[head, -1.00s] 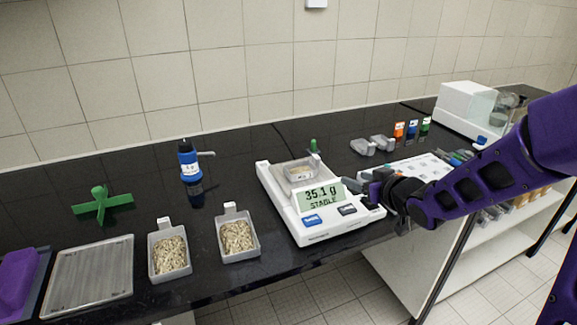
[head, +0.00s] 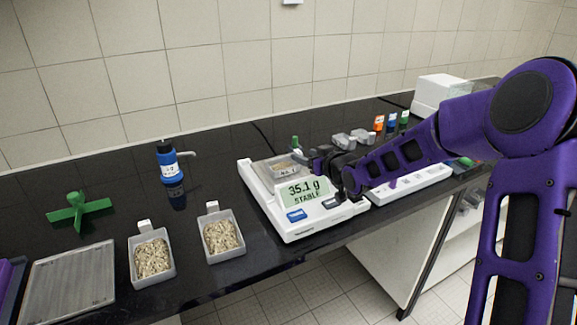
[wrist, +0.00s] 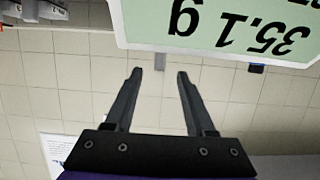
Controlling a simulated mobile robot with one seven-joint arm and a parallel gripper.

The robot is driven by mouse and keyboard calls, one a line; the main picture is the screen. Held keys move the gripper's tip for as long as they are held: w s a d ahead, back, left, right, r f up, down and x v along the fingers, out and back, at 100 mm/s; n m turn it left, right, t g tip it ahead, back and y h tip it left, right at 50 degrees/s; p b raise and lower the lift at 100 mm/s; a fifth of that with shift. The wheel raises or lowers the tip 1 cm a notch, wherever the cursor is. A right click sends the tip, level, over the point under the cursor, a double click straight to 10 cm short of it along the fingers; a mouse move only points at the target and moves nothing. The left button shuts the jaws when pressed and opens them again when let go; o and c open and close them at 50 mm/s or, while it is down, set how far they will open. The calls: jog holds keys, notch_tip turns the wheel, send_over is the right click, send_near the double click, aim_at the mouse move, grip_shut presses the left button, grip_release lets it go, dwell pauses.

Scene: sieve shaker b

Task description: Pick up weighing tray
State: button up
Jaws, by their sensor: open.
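The weighing tray (head: 281,166), a small clear-grey tray, sits on the pan of the white balance (head: 256,196). The balance display (head: 304,190) reads 35.1 g STABLE. My gripper (head: 312,157) is just right of the tray, above the back of the display, and hides part of it. In the wrist view, the two dark fingers (wrist: 160,74) are apart with nothing gripped. A small grey tab (wrist: 160,62) shows between the fingertips, below the upside-down display (wrist: 215,25); I cannot tell for sure that it belongs to the tray.
Two grey trays of pale grains (head: 151,258) (head: 222,238) stand left of the balance. A blue bottle (head: 167,160), a green cross-shaped stand (head: 79,212) and a flat sieve-like tray (head: 70,285) are further left. Clear containers (head: 345,140) and small coloured bottles (head: 391,122) stand behind my arm.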

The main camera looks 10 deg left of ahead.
aim_at(299, 152)
jog(key=x, duration=0.5)
jog(key=shift+w, duration=0.1)
jog(key=shift+c, duration=0.3)
grip_shut()
